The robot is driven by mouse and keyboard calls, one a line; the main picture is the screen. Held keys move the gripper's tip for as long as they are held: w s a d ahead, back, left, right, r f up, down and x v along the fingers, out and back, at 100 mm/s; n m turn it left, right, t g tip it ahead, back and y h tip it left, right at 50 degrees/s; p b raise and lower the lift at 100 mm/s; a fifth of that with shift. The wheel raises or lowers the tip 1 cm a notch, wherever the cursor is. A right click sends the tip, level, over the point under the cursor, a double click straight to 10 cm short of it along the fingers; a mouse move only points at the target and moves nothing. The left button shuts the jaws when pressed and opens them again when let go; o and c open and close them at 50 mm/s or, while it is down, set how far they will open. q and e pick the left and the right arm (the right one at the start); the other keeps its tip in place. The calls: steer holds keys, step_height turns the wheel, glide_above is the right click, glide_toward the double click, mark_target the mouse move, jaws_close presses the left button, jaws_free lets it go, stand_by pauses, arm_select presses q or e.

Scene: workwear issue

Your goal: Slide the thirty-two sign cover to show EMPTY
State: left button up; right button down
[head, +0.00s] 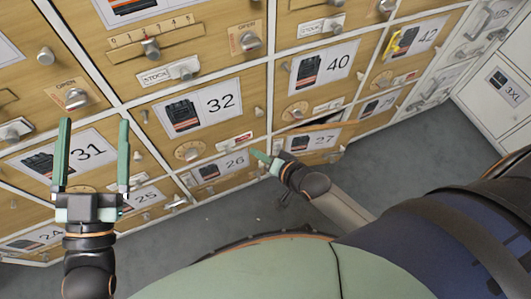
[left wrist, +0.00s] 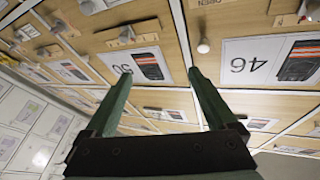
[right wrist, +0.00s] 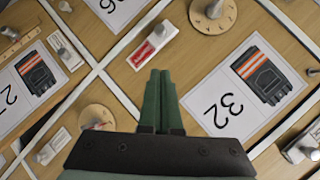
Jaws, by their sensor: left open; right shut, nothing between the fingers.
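The thirty-two drawer (head: 258,88) is a wooden front with a "32" picture label (head: 203,107). Its sign (head: 234,142) sits at the lower right, beside a round dial (head: 190,150). In the right wrist view the sign (right wrist: 153,45) is a white plate with a red patch and a small knob; its lettering is too small to read. My right gripper (head: 262,157) is shut and empty, just below and right of the sign; its tips (right wrist: 160,72) appear apart from it.
Knobs and STOCK signs (head: 168,74) stick out. Grey floor (head: 400,150) lies clear to the right.

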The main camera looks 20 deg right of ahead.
arm_select(q)
step_height(320, 180, down, 6)
steer(key=w+n+g+y, duration=0.1)
steer(key=g+y, duration=0.1)
steer(key=shift+a+n+p, duration=0.2)
steer(key=shift+n+p, duration=0.2)
arm_select(e)
steer(key=v, duration=0.2)
steer(key=shift+s+d+r, duration=0.15)
steer(key=shift+s+r, duration=0.05)
steer(key=shift+s, duration=0.15)
